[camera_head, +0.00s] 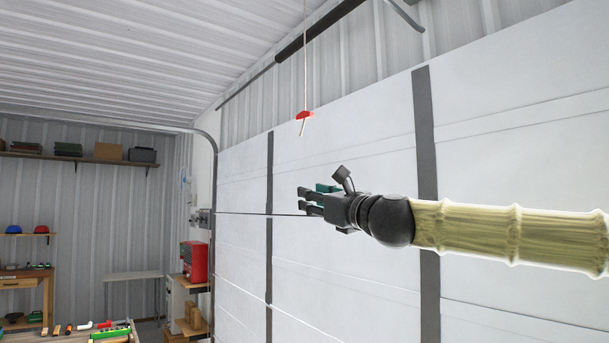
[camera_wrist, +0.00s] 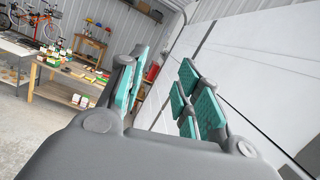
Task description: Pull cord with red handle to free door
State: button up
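The red handle (camera_head: 305,115) hangs at the end of a thin pale cord (camera_head: 305,60) in the head view, with a short light stick below it. The white garage door (camera_head: 345,165) is shut behind it, with dark vertical strips. My gripper (camera_head: 304,201) is below the handle in the head view, pointing left, apart from it. In the wrist view my gripper (camera_wrist: 160,88) shows its teal-padded fingers spread with nothing between them. The handle and cord are not seen in the wrist view.
A dark rail bar (camera_head: 318,30) runs above the door, and a curved grey track (camera_head: 208,145) stands at its left edge. A red box (camera_head: 194,261) sits on a cabinet at the left. Workbenches with tools (camera_wrist: 75,80) stand further off. The space around my gripper looks clear.

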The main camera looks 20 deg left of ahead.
jog(key=m+t+y, duration=0.1)
jog(key=m+y, duration=0.1)
send_near(301, 114)
jog(key=d, duration=0.1)
jog(key=p+x, duration=0.5)
jog(key=x, duration=0.4)
jog(key=shift+d, duration=0.1)
jog(key=shift+w+a+r+p, duration=0.15)
jog(key=shift+w+a+p, duration=0.15)
jog(key=shift+w+a, duration=0.2)
grip_shut()
